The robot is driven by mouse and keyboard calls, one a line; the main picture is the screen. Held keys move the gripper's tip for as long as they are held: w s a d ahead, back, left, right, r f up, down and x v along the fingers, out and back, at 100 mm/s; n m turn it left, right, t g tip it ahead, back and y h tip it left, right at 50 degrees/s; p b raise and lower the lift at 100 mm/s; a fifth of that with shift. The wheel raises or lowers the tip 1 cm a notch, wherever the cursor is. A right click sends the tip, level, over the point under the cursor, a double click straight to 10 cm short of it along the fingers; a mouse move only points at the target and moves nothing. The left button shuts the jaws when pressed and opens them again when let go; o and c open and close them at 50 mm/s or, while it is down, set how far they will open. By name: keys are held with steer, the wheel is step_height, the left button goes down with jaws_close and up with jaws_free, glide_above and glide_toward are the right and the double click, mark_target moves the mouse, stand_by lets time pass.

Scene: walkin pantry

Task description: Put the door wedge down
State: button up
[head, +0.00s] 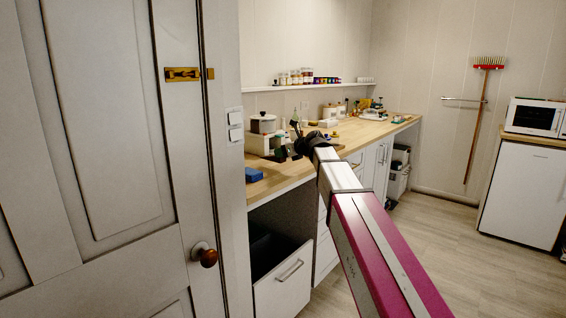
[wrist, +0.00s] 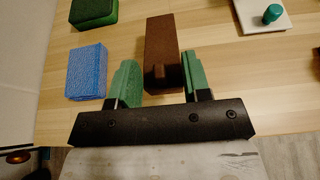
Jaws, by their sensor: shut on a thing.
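The door wedge is a dark brown block (wrist: 162,40) in the wrist view, reaching forward from between my fingers. My gripper (wrist: 161,78) has green finger pads on either side of its near end and is shut on it. The wedge is over the wooden counter (wrist: 225,65); I cannot tell whether it touches the top. In the head view my arm reaches to the counter (head: 340,134), and the wedge cannot be made out clearly there.
A blue sponge (wrist: 89,72) and a green block (wrist: 95,12) lie left of the wedge. A white board (wrist: 262,14) with a teal knob is at the upper right. An open drawer (head: 283,285) is below the counter; a door (head: 95,150) stands at left.

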mark_target(283, 161)
steer(key=shift+f, duration=2)
steer(key=o, duration=1)
steer(key=shift+f, duration=0.1)
steer(key=v, duration=1.2)
steer(key=s+d+f+n+g+h, duration=0.1)
steer(key=s+d+f+n+h, duration=0.2)
steer(key=f, duration=0.5)
steer(key=s+f+n+g, duration=0.1)
steer(key=s+f+n, duration=0.25)
steer(key=f, duration=0.35)
steer(key=s+d+f+n+g+h, duration=0.2)
steer(key=f+n, duration=0.2)
steer(key=f, duration=0.4)
steer(key=s+d+f+n+g+h, duration=0.1)
steer(key=s+d+f+n+h, duration=0.1)
steer(key=s+f+n, duration=0.3)
steer(key=s+d+f+n+g+h, duration=0.2)
steer(key=s+d+f+n, duration=0.2)
steer(key=s+f+n, duration=0.1)
steer(key=s+d+f+n+g+h, duration=0.1)
steer(key=s+d+f+n, duration=0.2)
steer(key=f, duration=0.6)
steer(key=shift+s+d+n+h, duration=0.1)
steer(key=shift+s+n+h, duration=0.3)
steer(key=shift+s+n, duration=0.95)
